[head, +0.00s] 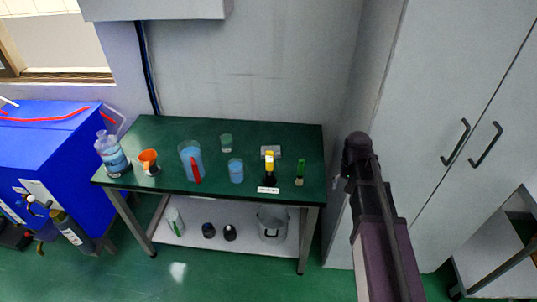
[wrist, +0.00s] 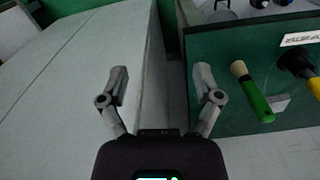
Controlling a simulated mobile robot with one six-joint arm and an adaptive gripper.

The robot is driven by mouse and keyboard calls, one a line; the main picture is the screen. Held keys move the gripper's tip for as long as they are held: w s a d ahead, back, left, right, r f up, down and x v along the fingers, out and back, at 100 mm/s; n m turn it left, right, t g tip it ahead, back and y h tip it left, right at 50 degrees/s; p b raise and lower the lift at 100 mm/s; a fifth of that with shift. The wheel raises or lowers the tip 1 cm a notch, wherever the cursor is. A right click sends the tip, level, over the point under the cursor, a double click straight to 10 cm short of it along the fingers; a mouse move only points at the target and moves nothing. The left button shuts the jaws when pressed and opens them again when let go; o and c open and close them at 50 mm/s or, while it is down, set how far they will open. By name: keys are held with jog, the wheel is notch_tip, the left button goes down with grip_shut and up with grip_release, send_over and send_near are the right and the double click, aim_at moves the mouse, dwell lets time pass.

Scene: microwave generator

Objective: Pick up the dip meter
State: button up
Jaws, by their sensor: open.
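A yellow-and-black device (head: 269,164), which I take to be the dip meter, is on the green table behind a small white label. In the wrist view the dip meter (wrist: 301,62) is at the right edge and partly cut off. My gripper (wrist: 160,84) is open and empty, with its fingers wide apart. It is over the gap between the cabinet side and the table's end, to the side of the dip meter and apart from it. In the head view my arm is at the right of the table, and its fingers are not clear.
A green-handled brush (wrist: 251,92) lies between my gripper and the dip meter. The green table (head: 150,128) also holds blue beakers, an orange cup and a bottle. A metal pot (head: 272,224) is on the lower shelf. A tall cabinet (head: 450,90) stands close at the right.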

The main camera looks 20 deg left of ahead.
jog(key=w+a+r+n+p, duration=0.1)
jog(key=w+a+r+p, duration=0.3)
jog(key=a, duration=0.4)
jog(key=w+a+r+p, duration=0.2)
jog(key=a+r+p, duration=0.25)
jog(key=a, duration=0.35)
notch_tip(320, 180, up, 6)
jog(key=p, duration=0.5)
send_over(270, 152)
jog(key=shift+r+n, duration=0.1)
jog(key=shift+n, duration=0.2)
notch_tip(270, 152, down, 9)
jog(key=b, duration=0.9)
jog(key=shift+r, duration=0.15)
jog(key=shift+a+f+b, duration=0.1)
jog(key=shift+f+b, duration=2.45)
jog(key=shift+f, duration=0.05)
grip_shut()
